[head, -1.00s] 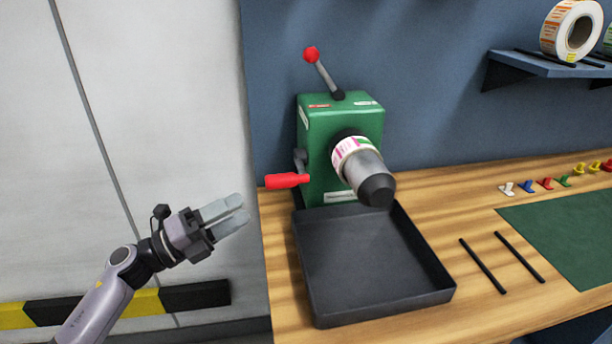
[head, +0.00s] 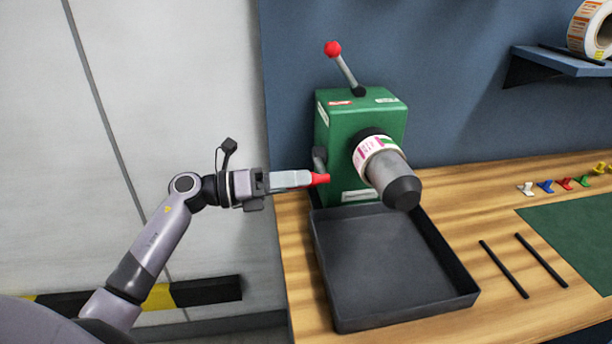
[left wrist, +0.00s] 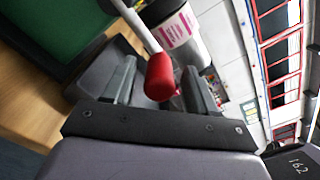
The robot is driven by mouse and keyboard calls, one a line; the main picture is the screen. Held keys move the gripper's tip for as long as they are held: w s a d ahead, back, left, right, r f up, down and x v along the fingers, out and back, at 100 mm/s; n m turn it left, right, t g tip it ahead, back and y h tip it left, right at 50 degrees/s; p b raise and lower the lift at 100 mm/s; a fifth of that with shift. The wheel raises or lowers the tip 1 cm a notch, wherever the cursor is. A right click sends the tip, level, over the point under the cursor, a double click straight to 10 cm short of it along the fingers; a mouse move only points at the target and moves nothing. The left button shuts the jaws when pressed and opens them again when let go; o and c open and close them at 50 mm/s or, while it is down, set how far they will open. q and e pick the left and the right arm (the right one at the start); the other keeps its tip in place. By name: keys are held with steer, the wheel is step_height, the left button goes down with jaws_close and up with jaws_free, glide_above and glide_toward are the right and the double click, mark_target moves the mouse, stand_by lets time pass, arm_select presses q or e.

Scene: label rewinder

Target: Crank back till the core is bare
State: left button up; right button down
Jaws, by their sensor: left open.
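The green rewinder (head: 340,120) stands on the bench, with a grey spindle (head: 392,178) pointing forward. A roll of labels (head: 375,157) with pink and green print sits around the spindle; it also shows in the left wrist view (left wrist: 172,30). The red crank handle (head: 321,179) is at the machine's left side. My left gripper (head: 310,179) is open at the handle and hides most of it in the head view. In the left wrist view the handle (left wrist: 162,78) lies between the two open fingers. I cannot tell whether they touch it. My right gripper is not in view.
A black tray (head: 464,292) lies below the spindle. A red-knobbed lever (head: 333,49) rises from the machine's top. Two black rods (head: 503,268), a green mat (head: 580,240) and several coloured clips (head: 565,183) lie to the right. A shelf (head: 560,61) holds a label roll (head: 592,28).

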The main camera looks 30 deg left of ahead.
arm_select(q)
steer(key=shift+x, duration=1.15)
steer(key=shift+c, duration=0.3)
jaws_close()
steer(key=shift+f, duration=0.1)
